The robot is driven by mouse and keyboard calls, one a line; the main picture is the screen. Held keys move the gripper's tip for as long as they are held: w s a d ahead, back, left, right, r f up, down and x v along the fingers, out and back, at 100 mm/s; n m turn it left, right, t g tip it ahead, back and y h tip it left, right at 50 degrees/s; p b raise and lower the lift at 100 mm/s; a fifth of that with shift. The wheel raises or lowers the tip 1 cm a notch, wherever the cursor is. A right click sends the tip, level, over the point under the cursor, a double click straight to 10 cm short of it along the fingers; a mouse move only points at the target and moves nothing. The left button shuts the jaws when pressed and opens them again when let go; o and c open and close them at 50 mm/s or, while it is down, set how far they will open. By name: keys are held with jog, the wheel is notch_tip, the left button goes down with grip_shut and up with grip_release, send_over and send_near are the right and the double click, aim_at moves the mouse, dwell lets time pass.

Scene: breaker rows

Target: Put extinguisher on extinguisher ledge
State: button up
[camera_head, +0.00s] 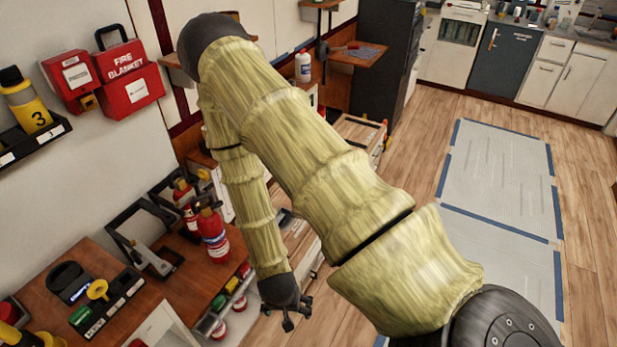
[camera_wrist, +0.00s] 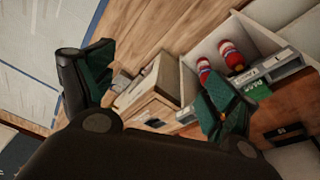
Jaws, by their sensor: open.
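A red extinguisher (camera_head: 212,235) with a white-and-blue label stands upright on a brown wooden counter in the head view, left of my forearm. A second red extinguisher-like bottle (camera_head: 185,196) stands just behind it. My gripper (camera_head: 288,318) hangs low, right of the counter and apart from both bottles. In the wrist view its two dark green-padded fingers (camera_wrist: 152,92) are spread with nothing held between them. I cannot tell which surface is the extinguisher ledge.
A black wall shelf (camera_head: 35,138) holds a yellow cylinder marked 3. Red fire blanket boxes (camera_head: 130,80) hang beside it. Black frames (camera_head: 145,240) stand on the counter. Red-and-white items (camera_wrist: 231,55) lie in a white bin. The floor at right, with taped mats (camera_head: 497,180), is clear.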

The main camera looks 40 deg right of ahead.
jog(key=s+a+f+n+g+y, duration=0.1)
jog(key=s+a+f+n+y, duration=0.1)
jog(key=s+n, duration=0.6)
jog(key=s+a+f, duration=0.1)
jog(key=s, duration=0.3)
jog(key=shift+s+a+n, duration=0.15)
jog(key=shift+s+n, duration=0.2)
jog(key=shift+n, duration=0.05)
jog(key=shift+f, duration=0.15)
jog(key=shift+f+b, duration=1.05)
jog(key=shift+b, duration=0.1)
